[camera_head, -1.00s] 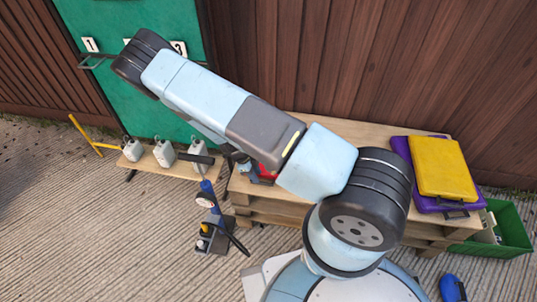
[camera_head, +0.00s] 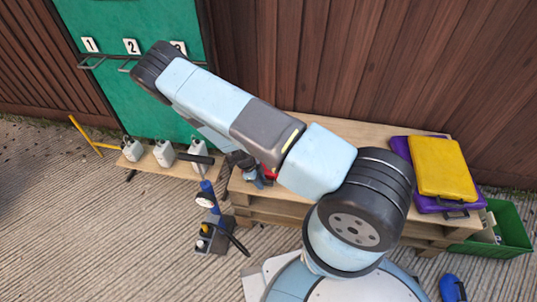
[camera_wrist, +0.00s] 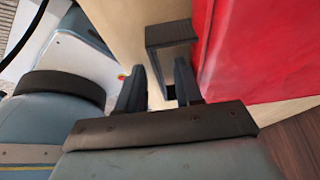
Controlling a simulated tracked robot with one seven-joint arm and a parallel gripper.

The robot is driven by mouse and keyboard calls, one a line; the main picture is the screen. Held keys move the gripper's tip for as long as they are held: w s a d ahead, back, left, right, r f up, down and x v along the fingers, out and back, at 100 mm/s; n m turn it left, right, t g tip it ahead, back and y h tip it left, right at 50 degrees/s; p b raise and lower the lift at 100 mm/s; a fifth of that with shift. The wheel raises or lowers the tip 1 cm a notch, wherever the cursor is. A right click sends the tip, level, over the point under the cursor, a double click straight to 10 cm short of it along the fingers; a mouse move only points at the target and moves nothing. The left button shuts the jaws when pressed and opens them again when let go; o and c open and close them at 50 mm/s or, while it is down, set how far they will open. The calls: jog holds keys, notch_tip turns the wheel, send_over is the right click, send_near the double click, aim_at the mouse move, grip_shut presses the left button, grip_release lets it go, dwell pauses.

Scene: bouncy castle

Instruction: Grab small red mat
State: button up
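The small red mat (camera_wrist: 258,50) fills the right side of the wrist view, with a dark angular handle (camera_wrist: 170,35) on its left edge. In the head view only a bit of the red mat (camera_head: 270,173) shows on the wooden bench, behind my arm. My gripper (camera_wrist: 160,88) has its two dark fingers apart. Part of the handle lies ahead of and between the fingertips; contact cannot be told. In the head view my gripper (camera_head: 256,178) is partly hidden by my arm, low beside the red mat.
The wooden bench (camera_head: 310,125) stands against the plank wall. A yellow mat (camera_head: 441,167) lies on a purple mat (camera_head: 398,147) at its right end. A green crate (camera_head: 512,235) is at the far right. A pump with a hose (camera_head: 212,232) stands left of the bench.

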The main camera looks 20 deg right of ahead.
jog(key=shift+f, duration=0.15)
grip_shut()
dwell(0.4)
